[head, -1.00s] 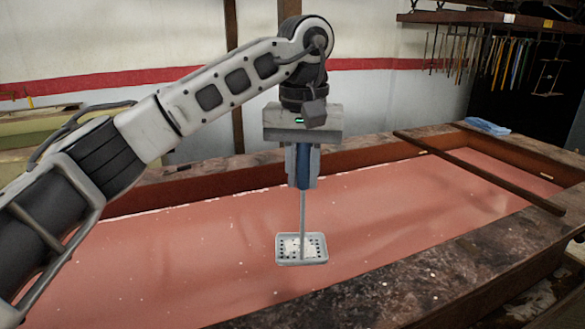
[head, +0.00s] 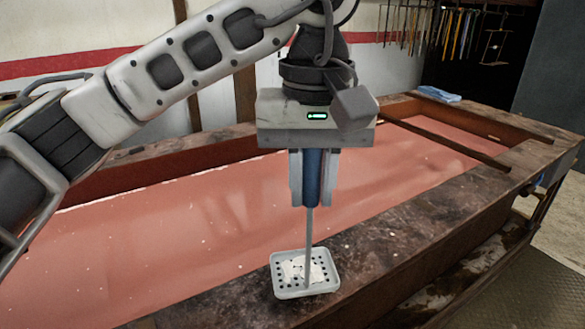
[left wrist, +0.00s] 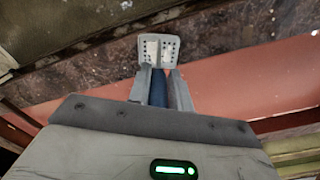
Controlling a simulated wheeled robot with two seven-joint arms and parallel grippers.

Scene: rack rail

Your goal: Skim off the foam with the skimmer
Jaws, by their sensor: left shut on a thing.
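My left gripper (head: 311,205) is shut on the blue handle of the skimmer (head: 284,280), which hangs upright below it. The skimmer's pale, perforated square pan carries a white patch of foam (head: 302,270). In the head view the pan appears over the near wooden rim of the vat; I cannot tell whether it touches. The left wrist view also shows the pan (left wrist: 158,48) against the dark rim. The vat's reddish liquid (head: 190,235) has small white specks scattered on it. My right gripper is not in view.
The vat's broad dark rim (head: 415,195) runs along the near side. A dark bar (head: 445,142) crosses the vat toward its far right end. A blue cloth (head: 438,94) lies on the far corner. Tools (head: 440,30) hang at the back right.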

